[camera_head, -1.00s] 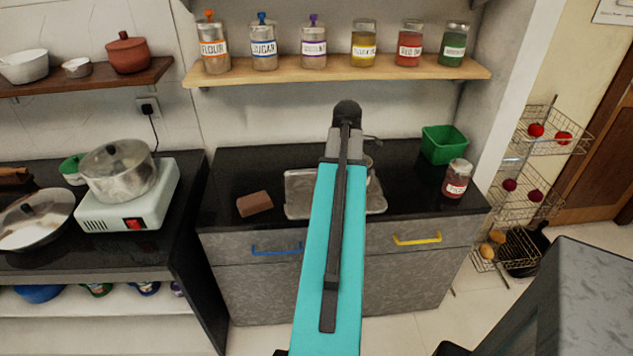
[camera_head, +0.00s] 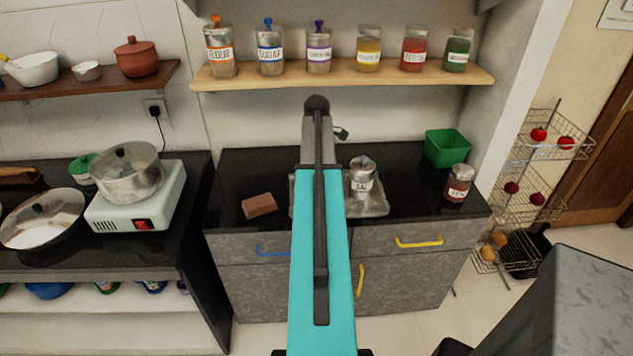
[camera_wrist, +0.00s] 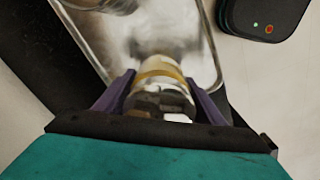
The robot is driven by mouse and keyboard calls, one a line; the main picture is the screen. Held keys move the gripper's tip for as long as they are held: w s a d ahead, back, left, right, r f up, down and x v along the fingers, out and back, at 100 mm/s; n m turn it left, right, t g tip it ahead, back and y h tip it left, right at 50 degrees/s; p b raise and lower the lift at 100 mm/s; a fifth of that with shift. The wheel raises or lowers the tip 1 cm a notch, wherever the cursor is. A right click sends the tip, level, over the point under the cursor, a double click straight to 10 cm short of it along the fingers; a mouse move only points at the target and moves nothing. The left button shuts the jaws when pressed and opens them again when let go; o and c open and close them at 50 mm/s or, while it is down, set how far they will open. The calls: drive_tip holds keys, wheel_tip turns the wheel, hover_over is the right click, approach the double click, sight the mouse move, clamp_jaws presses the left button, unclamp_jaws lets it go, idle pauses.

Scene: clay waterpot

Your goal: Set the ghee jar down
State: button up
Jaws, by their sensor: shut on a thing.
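The ghee jar, a jar with a yellowish band and shiny faceted end (camera_wrist: 160,98), is between the two purple fingers of my gripper (camera_wrist: 160,80) in the wrist view. The fingers are shut on its sides. Its label cannot be read. Behind it is the shiny metal tray (camera_wrist: 203,50), which also shows in the head view (camera_head: 378,208) on the dark counter. I cannot tell whether the jar touches the tray. In the head view my teal arm hides the gripper and the held jar.
A salt jar (camera_head: 362,180) stands on the tray, right of my arm. On the counter are a brown block (camera_head: 259,205), a green bin (camera_head: 447,148) and a dark red jar (camera_head: 458,184). Several jars line the wooden shelf (camera_head: 345,75) above. Bare counter (camera_head: 405,172) lies right of the tray.

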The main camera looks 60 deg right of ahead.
idle(0.4)
drive_tip(key=shift+f+p, duration=0.7)
drive_tip(key=shift+f, duration=1.05)
drive_tip(key=shift+f, duration=0.1)
drive_tip(key=o, duration=1.5)
drive_tip(key=shift+r+b, duration=1.55)
drive_tip(key=shift+r, duration=4.55)
